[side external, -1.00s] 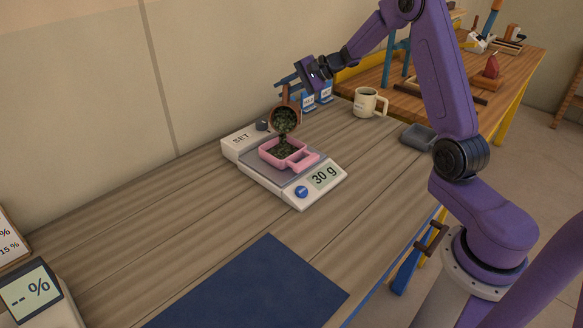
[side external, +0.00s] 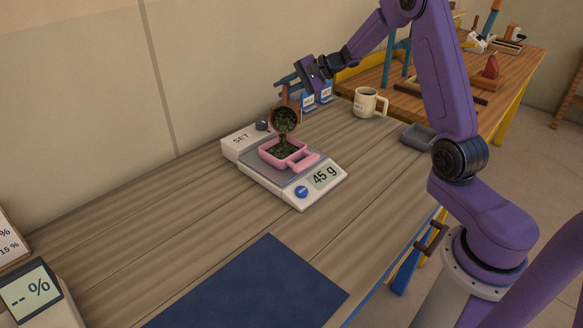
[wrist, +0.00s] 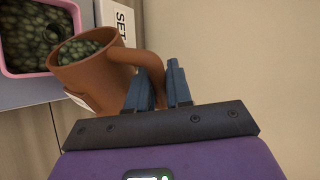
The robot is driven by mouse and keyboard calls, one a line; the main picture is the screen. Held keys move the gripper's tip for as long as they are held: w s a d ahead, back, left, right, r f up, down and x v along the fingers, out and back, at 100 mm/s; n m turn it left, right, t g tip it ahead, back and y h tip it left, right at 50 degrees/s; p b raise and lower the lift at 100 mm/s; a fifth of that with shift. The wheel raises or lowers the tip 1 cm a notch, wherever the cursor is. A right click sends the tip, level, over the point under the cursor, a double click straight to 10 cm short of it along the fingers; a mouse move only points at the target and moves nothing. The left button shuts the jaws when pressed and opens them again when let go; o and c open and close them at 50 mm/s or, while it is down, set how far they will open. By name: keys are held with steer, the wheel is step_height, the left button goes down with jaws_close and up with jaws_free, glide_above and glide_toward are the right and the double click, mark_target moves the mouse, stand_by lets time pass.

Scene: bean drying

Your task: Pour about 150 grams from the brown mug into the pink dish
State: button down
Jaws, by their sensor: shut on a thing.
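The brown mug (side external: 285,120) is tilted over the pink dish (side external: 300,165), with its mouth facing the dish. Dark green beans show in its mouth and a stream of them falls into the dish. My gripper (side external: 291,88) is shut on the mug's handle; the wrist view shows the fingers (wrist: 158,88) at the handle and beans inside the mug (wrist: 95,78). The pink dish (wrist: 55,68) holds a layer of green beans. It stands on the scale (side external: 265,187), whose display reads 45 g.
A white mug (side external: 366,102) and a grey tray (side external: 418,137) stand to the right. Small blue-and-white packs (side external: 326,92) stand behind. A dark blue mat (side external: 250,290) lies in front. A meter (side external: 32,292) reads "-- %" at the left. The table's middle is clear.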

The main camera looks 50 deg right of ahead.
mark_target(286, 85)
steer(key=shift+s+a+r, duration=0.15)
steer(key=shift+a+r, duration=0.05)
steer(key=shift+a, duration=0.05)
stand_by(0.4)
steer(key=shift+s+a+r+n+t, duration=0.1)
steer(key=shift+a+n+t, duration=0.05)
steer(key=shift+n+t, duration=0.15)
steer(key=shift+s+a+r+h, duration=0.1)
steer(key=shift+s+a+h, duration=0.1)
steer(key=shift+h, duration=0.2)
steer(key=shift+a, duration=0.15)
stand_by(0.4)
steer(key=shift+s+a+r+n, duration=0.1)
steer(key=shift+s+n, duration=0.05)
steer(key=shift+n, duration=0.15)
stand_by(0.3)
steer(key=shift+s+a+r+t, duration=0.1)
steer(key=shift+s+a+t, duration=0.05)
steer(key=shift+a+t, duration=0.15)
steer(key=shift+s, duration=0.1)
